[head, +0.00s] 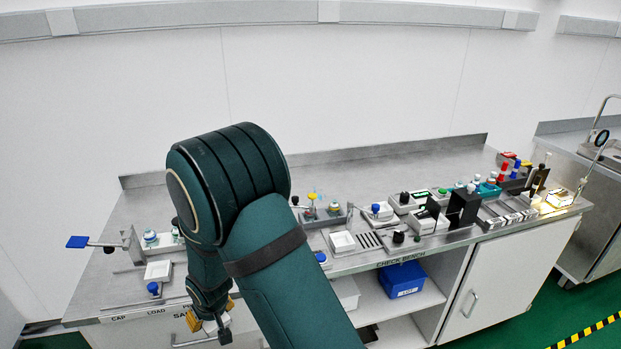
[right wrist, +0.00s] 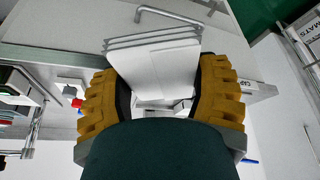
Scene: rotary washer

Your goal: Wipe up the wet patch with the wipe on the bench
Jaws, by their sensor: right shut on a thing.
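My right gripper (head: 212,318) hangs low at the front edge of the bench (head: 300,172), left of centre in the head view, partly behind my own arm. In the right wrist view, my right gripper (right wrist: 158,78) has its yellow fingers closed on the sides of a white, layered, flat thing that looks like the folded wipe (right wrist: 158,62). A small part of the wipe (head: 216,325) also shows in the head view. I cannot make out a wet patch; my arm hides part of the bench. My left gripper is not in view.
A blue-ended lever (head: 78,242) sticks out at the bench's left. White trays (head: 158,271) (head: 342,242) and small devices line the front. Bottles and racks crowd the right end. A blue bin (head: 402,280) sits on the shelf below. The back of the bench is mostly clear.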

